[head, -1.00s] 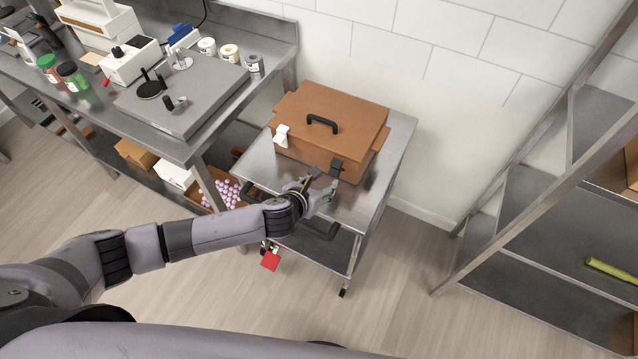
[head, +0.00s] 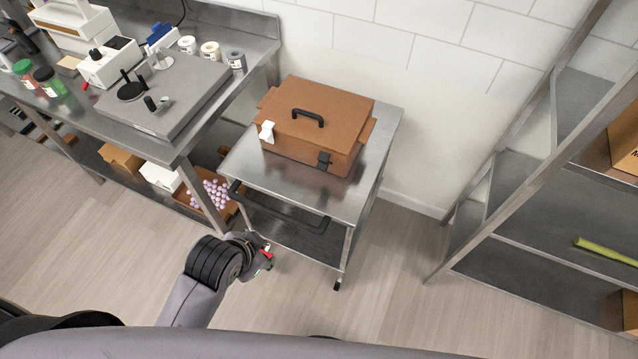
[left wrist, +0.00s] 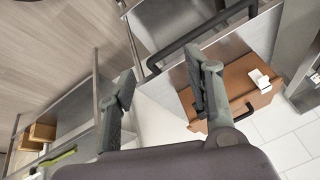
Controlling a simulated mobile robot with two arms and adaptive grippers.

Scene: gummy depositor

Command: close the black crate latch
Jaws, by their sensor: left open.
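The brown crate (head: 312,120) stands closed on the steel cart. Its black latch (head: 324,158) is at the right of the front face and appears to lie against it, across the lid seam; the view is too small to tell if it is fastened. A white latch (head: 267,132) at the left front corner sticks up. My left gripper (head: 264,252) is empty, in front of and below the cart edge, well away from the crate. In the left wrist view its fingers (left wrist: 160,72) are apart and the crate (left wrist: 236,82) is behind the right finger. My right gripper is out of view.
The steel cart (head: 285,186) has a black push handle (head: 280,212) between my gripper and the crate. A steel bench (head: 165,150) with equipment is at the left. A metal shelf rack (head: 500,235) is at the right. The cart top in front of the crate is clear.

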